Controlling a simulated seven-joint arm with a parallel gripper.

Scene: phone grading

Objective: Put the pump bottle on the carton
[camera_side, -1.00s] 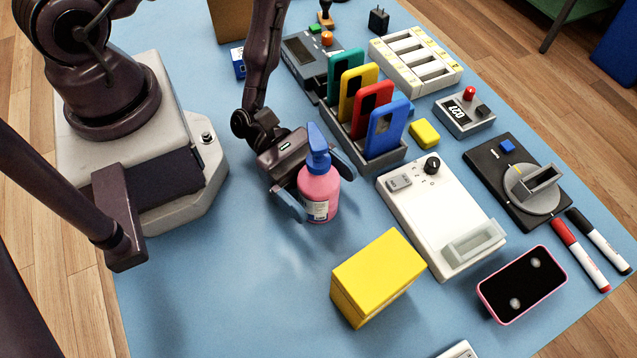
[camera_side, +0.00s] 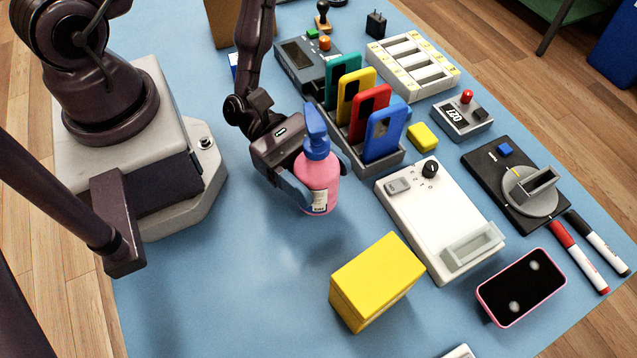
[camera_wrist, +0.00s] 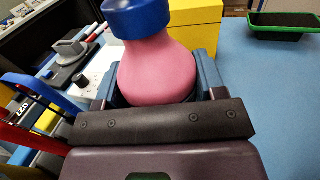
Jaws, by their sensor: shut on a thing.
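The pump bottle (camera_side: 318,178) is pink with a blue pump head and a white label, and it stands upright between the fingers of my gripper (camera_side: 307,190). My gripper is shut on it; the bottle appears slightly raised off the blue mat. The wrist view also shows the bottle's pink body (camera_wrist: 158,70) and blue collar between the fingers. The carton (camera_side: 377,280) is a plain yellow box on the mat, to the lower right of the bottle and apart from it. In the wrist view the carton (camera_wrist: 196,25) is behind the bottle, which partly hides it.
A rack of coloured phones (camera_side: 365,120) stands just right of my gripper. A white device with a knob (camera_side: 432,210) lies beside the carton. A pink-edged phone (camera_side: 521,287) lies at the right. The mat (camera_side: 240,290) left of the carton is clear.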

